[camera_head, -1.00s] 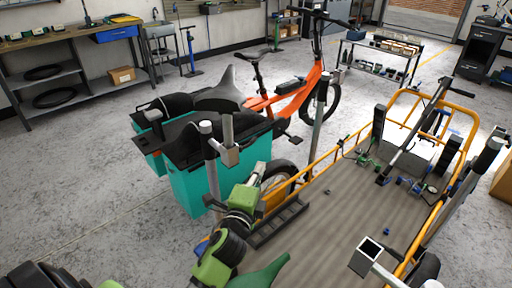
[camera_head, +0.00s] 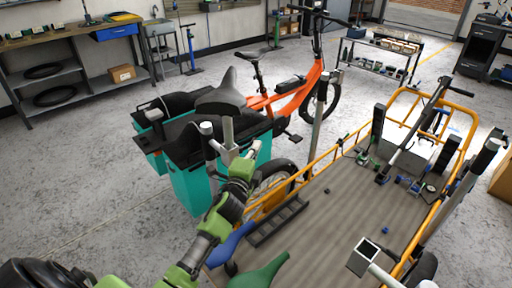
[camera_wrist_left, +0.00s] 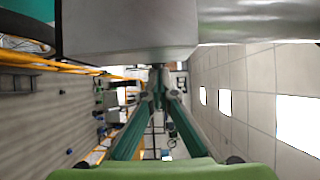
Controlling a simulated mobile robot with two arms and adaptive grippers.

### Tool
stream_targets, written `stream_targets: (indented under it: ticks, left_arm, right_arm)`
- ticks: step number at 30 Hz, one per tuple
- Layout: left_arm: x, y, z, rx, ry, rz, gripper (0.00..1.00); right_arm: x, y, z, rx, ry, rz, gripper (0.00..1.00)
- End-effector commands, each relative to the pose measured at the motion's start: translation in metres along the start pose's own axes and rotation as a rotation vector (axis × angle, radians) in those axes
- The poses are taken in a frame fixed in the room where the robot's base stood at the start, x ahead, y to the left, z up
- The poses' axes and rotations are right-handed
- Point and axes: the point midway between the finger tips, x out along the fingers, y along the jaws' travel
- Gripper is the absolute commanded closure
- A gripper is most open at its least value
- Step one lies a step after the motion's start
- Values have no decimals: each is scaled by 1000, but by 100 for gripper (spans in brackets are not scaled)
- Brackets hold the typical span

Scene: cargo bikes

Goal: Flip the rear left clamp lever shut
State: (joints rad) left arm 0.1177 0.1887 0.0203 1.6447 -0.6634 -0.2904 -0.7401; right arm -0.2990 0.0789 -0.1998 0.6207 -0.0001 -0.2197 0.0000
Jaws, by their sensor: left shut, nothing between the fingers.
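The rear left clamp stands on a grey post (camera_head: 208,130) at the near left corner of the cargo bed. Its light grey lever (camera_head: 228,130) appears to point upward beside the post top. My left gripper (camera_head: 252,150) is just right of the clamp, tips up, and partly covers it. In the left wrist view its green fingers (camera_wrist_left: 158,78) meet at the tips with nothing between them. A grey block (camera_wrist_left: 130,30), likely part of the clamp, fills the upper middle close by. Whether the fingers touch the clamp I cannot tell. My right gripper is out of view.
A yellow rail (camera_head: 335,150) edges the ribbed cargo bed (camera_head: 335,215). A teal pannier (camera_head: 190,185) stands left of the post. Blue (camera_head: 228,245) and green (camera_head: 262,272) saddle-like shapes lie below the arm. A hollow square clamp (camera_head: 364,256) is at the right.

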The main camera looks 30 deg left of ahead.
Motion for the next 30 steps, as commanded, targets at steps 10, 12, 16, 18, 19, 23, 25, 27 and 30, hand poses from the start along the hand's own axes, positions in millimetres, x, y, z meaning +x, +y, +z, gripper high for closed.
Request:
stream_targets:
  ticks: [10,12,16,18,19,23,25,27,30]
  left_arm:
    - [0,0,0,0,0,0,100]
    - [1,0,0,0,0,0,100]
    - [2,0,1,0,0,0,100]
    - [3,0,1,0,0,0,100]
    - [3,0,1,0,0,-1,100]
    - [4,0,2,0,0,-1,100]
    - [4,0,2,0,0,-1,100]
    - [5,0,2,0,0,-1,100]
    - [6,0,3,0,0,-1,100]
  right_arm:
    - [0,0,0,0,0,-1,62]
    - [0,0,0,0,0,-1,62]
    - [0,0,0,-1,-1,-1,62]
    - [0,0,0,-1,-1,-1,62]
    - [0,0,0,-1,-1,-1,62]
    - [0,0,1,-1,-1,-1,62]
    - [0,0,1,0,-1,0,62]
    - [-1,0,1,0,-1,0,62]
    - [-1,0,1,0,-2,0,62]
